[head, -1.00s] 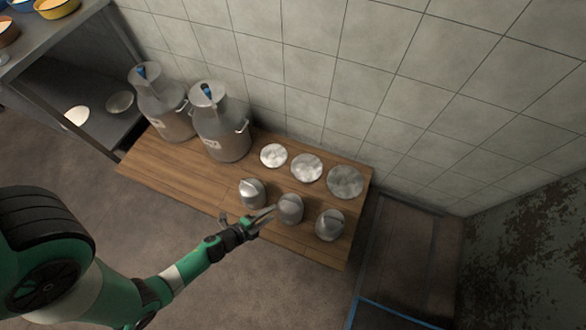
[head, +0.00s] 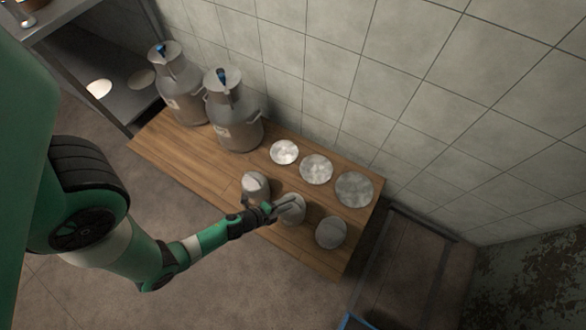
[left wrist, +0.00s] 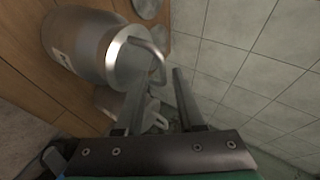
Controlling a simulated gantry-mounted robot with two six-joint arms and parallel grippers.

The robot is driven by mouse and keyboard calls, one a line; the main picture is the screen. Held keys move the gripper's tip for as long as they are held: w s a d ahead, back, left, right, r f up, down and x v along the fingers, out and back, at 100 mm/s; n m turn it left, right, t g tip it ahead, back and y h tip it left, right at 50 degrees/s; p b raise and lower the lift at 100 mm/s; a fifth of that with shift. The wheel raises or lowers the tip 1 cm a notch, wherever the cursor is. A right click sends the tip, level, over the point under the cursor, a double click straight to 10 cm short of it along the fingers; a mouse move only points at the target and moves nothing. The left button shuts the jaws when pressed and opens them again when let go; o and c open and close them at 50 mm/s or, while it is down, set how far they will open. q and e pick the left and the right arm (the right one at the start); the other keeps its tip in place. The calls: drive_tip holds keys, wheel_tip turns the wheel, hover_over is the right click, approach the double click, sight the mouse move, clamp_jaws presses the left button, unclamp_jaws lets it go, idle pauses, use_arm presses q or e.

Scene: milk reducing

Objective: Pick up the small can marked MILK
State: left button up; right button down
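Three small grey metal cans stand in a row at the front of the wooden table: a left can (head: 256,184), a middle can (head: 292,214) and a right can (head: 331,233). I cannot read the word MILK on any of them. My left gripper (head: 288,204) is at the middle can, its fingers overlapping the can's top in the head view. A can with a partly visible pale label (left wrist: 85,42) and a raised handle lies beside the left finger. My right gripper is out of view.
Two large milk cans, one at the left (head: 180,90) and one at its right (head: 233,120), stand at the back of the wooden table (head: 165,150). Three round lids (head: 316,169) lie along the tiled wall. A metal shelf (head: 120,105) is at the left.

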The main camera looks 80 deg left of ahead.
use_arm(q)
drive_tip(key=shift+w, duration=0.25)
clamp_jaws()
idle(0.8)
drive_tip(key=shift+r, duration=0.2)
